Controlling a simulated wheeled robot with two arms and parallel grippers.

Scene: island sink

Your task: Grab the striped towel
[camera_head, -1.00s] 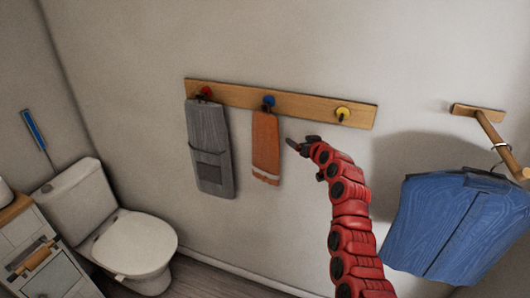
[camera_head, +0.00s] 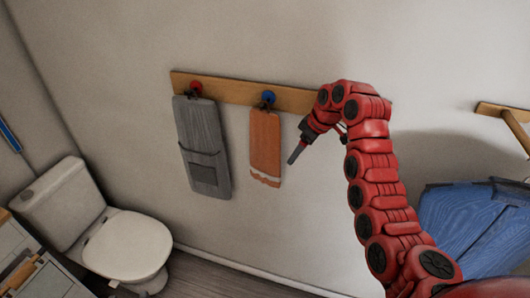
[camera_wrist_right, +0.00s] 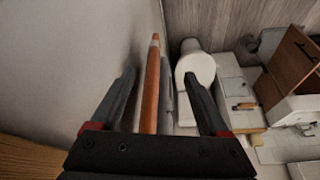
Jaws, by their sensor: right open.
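The striped towel (camera_head: 265,143) is orange with white stripes near its lower end. It hangs from the blue knob (camera_head: 268,97) on the wooden rail. My right gripper (camera_head: 292,158) is just right of the towel in the head view, pointing down and left. In the right wrist view the gripper (camera_wrist_right: 160,76) is open, and the towel (camera_wrist_right: 151,88) shows edge-on as a narrow orange strip between the two fingers. Whether a finger touches it cannot be told. My left gripper is not in view.
A grey towel (camera_head: 203,145) with a pocket hangs left of the striped towel, from a red knob (camera_head: 196,86). The wooden rail (camera_head: 235,90) is fixed to the wall. A toilet (camera_head: 125,245) stands at lower left. Blue clothing (camera_head: 470,225) hangs at right.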

